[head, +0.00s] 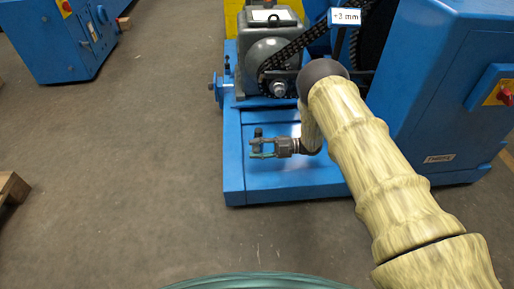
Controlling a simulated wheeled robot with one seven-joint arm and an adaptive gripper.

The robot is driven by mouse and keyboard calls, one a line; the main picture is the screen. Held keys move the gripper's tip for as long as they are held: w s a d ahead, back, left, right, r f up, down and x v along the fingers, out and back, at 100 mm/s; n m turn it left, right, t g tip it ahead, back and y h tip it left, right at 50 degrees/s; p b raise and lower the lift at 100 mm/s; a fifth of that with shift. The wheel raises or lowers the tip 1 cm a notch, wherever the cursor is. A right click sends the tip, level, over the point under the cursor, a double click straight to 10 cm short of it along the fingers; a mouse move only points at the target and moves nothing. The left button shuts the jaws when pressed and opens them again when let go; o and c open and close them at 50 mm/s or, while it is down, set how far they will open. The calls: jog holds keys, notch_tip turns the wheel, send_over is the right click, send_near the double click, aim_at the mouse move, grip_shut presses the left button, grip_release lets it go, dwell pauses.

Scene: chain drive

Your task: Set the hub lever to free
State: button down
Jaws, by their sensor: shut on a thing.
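My gripper (258,148) is low over the front part of the blue machine base (285,178), its fingers pointing left. It is shut on a small dark upright piece (258,132) whose top shows above the fingers. I cannot tell whether this piece is the hub lever. Behind it, a grey motor (262,50) stands on the base with a small sprocket and light hub (278,89) on its front. A dark chain (296,48) runs up right from the sprocket. My arm hides part of the area right of the hub. No lever position can be read.
A blue cabinet (440,90) with a red switch (504,94) stands close on the right. A "+3 mm" sign (347,17) is above the chain. A blue screw fitting (217,88) sticks out left of the base.

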jog(key=shift+w+d+f+n+g+h+b, duration=0.1)
jog(key=shift+d+n+g+h+b, duration=0.1)
jog(key=shift+d+n+g, duration=0.5)
jog(key=shift+w+d+f+n+g+h+b, duration=0.15)
jog(key=shift+d+n+g, duration=0.25)
jog(key=shift+g, duration=0.6)
jog(key=shift+s, duration=0.1)
jog(key=c, duration=1.3)
grip_release()
jog(key=shift+o, duration=1.2)
jog(key=shift+f, duration=0.1)
jog(key=v, duration=1.2)
